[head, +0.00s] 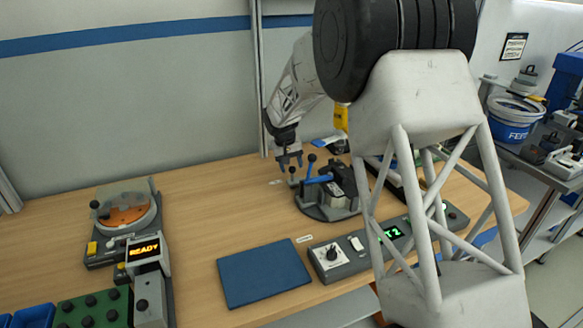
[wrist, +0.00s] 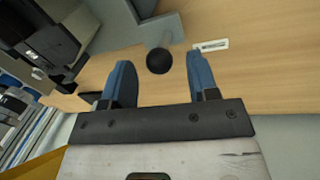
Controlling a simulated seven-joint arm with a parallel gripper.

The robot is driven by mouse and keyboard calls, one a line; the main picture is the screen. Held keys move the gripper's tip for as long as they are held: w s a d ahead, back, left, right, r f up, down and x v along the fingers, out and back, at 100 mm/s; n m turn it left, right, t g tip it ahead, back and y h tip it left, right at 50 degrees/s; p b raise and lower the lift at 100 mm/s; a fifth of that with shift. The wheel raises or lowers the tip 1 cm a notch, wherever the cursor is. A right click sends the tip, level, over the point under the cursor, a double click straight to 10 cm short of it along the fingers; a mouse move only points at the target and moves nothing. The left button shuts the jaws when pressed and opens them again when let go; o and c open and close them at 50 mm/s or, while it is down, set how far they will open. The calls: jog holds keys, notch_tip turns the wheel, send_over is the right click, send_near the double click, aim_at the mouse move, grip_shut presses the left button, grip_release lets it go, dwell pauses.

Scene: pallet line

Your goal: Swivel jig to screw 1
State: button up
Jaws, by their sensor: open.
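The jig (head: 328,200) stands on the wooden bench in the head view, a dark grey block on a round grey base with a blue clamp lever and upright black-knobbed handles. My gripper (head: 289,157) is just above and behind it at its left side. In the wrist view my gripper (wrist: 160,78) has its two blue fingers apart, with nothing between the pads. A round black knob (wrist: 160,61) on a grey bar (wrist: 155,30) shows between and just beyond the fingertips. I cannot tell its exact distance from them. Part of the dark jig block (wrist: 45,40) is at upper left.
A blue mat (head: 263,274) lies in front of the jig. A grey control box (head: 345,258) with a knob and green display sits to its right. A round feeder with an orange disc (head: 125,215) and a READY display (head: 143,250) stand at left. Bench between is clear.

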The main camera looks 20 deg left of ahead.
jog(key=shift+d+f, duration=0.1)
jog(key=shift+f, duration=0.5)
grip_shut()
